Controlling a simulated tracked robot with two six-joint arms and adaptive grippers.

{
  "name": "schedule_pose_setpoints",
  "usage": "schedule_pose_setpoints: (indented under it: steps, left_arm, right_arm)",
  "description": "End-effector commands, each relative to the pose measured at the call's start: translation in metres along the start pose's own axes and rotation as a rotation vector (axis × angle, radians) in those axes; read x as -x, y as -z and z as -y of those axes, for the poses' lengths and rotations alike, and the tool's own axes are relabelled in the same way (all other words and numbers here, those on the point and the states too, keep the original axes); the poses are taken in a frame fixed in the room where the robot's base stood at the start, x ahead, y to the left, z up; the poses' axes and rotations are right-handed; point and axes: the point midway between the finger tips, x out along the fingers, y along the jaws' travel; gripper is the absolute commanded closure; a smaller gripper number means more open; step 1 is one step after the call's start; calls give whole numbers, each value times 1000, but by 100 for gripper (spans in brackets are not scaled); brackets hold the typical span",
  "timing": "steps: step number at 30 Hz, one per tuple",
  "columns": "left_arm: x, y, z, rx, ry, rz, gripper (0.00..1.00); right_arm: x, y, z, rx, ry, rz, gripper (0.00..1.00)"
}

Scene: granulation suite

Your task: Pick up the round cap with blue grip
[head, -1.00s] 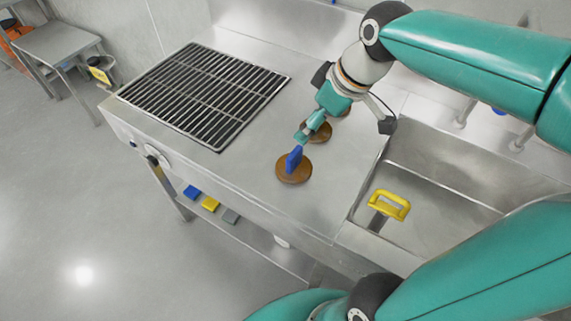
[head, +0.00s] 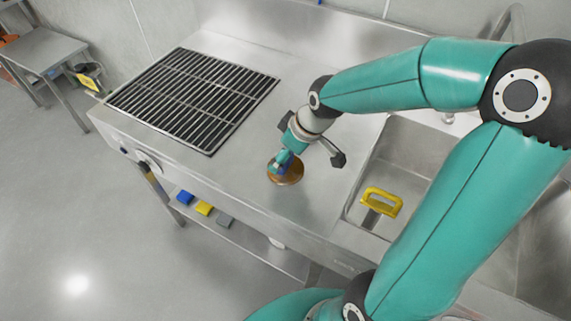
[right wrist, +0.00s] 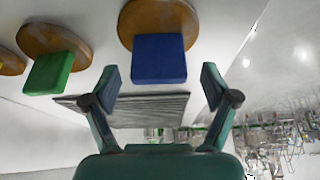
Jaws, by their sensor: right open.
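The round cap with blue grip is a brown disc (head: 289,178) with an upright blue block; it lies on the steel counter. In the right wrist view its blue grip (right wrist: 158,58) stands out from the brown disc (right wrist: 158,14). My right gripper (head: 284,163) is at the cap and hides most of the grip in the head view. In the right wrist view the open fingers (right wrist: 160,82) are on either side of the blue grip's near end, with a gap at both sides. My left gripper is not in view.
A cap with green grip (right wrist: 54,72) lies beside it, and part of another cap (right wrist: 10,62) shows further left. A black grate (head: 192,98) is at the counter's left. A sink with a yellow handle (head: 382,202) is to the right.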

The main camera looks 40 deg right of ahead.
Motion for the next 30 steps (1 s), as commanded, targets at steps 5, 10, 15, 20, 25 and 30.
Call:
schedule_pose_setpoints:
  steps: [5, 10, 15, 20, 25, 30]
  left_arm:
    - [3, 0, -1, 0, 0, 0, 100]
    - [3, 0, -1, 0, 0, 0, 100]
    - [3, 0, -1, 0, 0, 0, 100]
    - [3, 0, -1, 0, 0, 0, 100]
    - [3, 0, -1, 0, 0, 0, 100]
    - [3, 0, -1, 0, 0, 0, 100]
  right_arm:
    - [-24, -3, 0, 0, 2, 3, 15]
    - [-31, -3, -1, 0, 0, -1, 15]
    - [-30, -3, -1, -1, -1, -1, 18]
    - [-30, -3, -1, -1, -1, -1, 45]
    - [-30, -3, -1, -1, -1, -1, 73]
    - [-30, -2, -1, -1, -2, -3, 93]
